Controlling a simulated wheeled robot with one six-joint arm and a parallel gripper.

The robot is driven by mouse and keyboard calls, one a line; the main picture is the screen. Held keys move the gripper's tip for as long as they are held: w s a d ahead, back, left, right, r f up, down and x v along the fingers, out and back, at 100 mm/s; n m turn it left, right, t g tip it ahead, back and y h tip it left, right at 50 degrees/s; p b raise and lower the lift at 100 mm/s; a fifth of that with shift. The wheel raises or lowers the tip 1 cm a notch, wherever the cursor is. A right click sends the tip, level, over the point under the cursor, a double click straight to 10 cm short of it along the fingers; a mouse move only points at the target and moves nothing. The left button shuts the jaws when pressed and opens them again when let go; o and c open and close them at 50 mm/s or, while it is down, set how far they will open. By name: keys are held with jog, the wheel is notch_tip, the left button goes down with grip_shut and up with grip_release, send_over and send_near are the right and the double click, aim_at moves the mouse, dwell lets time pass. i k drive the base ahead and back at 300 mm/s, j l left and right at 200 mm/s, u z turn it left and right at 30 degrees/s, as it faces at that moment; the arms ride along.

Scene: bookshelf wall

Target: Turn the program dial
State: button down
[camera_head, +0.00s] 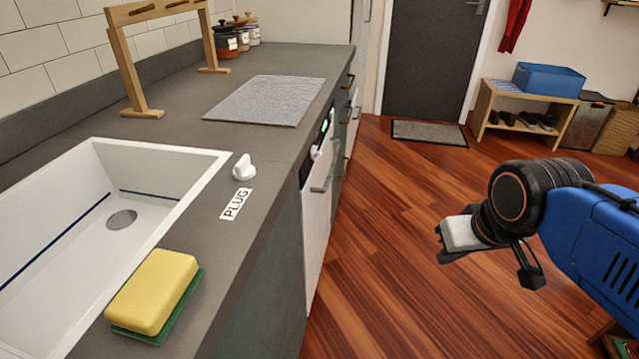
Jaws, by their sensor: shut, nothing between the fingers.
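A white appliance front (317,210) is set into the counter side and seen at a steep angle. Its dark upper panel has a small green-lit display (325,125) and a small white round knob (315,152), which looks like the program dial. The knob's pointer direction is too small to tell. My gripper (447,238) hangs over the wooden floor to the right of the appliance, well apart from it. It is shut and empty.
A white knob (243,168) stands on the counter beside a "PLUG" label (236,204). A sink (60,225), a yellow sponge (152,292), a grey mat (265,100) and a wooden rack (125,65) are also there. The floor (400,220) between appliance and gripper is clear.

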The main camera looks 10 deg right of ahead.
aim_at(314, 153)
jog(key=k+l+u, duration=0.1)
jog(key=l+u, duration=0.15)
jog(key=u, duration=0.15)
jog(key=k+l+u, duration=0.1)
jog(key=l+u, duration=0.25)
jog(key=k+l+u, duration=0.1)
jog(key=u, duration=0.3)
